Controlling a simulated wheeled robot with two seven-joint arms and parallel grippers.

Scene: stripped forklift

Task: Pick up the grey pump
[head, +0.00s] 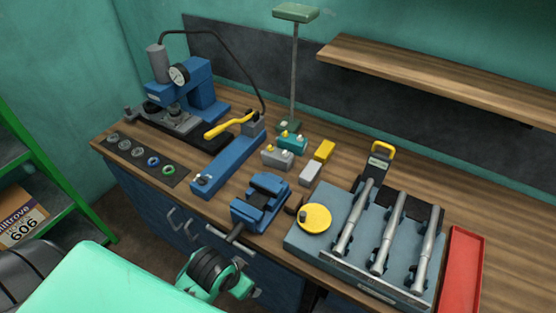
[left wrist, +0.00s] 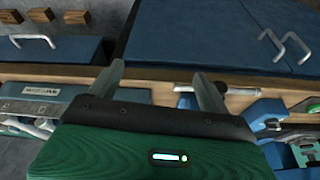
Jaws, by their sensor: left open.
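A small grey block with a yellow knob (head: 277,157), which looks like the grey pump, sits on the wooden bench behind the blue vise. A similar teal block with a yellow knob (head: 292,142) stands just behind it. My left arm comes in from the bottom left of the head view, and its wrist is in front of the bench. In the left wrist view my left gripper (left wrist: 158,74) is open and empty, with its fingers at the bench's front edge. The grey block cannot be made out there. My right gripper is not in view.
A blue vise (head: 262,202) stands at the bench front. A plain grey block (head: 309,174) and a yellow block (head: 324,150) lie to the right. A long blue hand pump (head: 228,164) lies left, and a grey-blue rack (head: 326,255) holds metal cylinders. A shelf (head: 430,75) overhangs the right.

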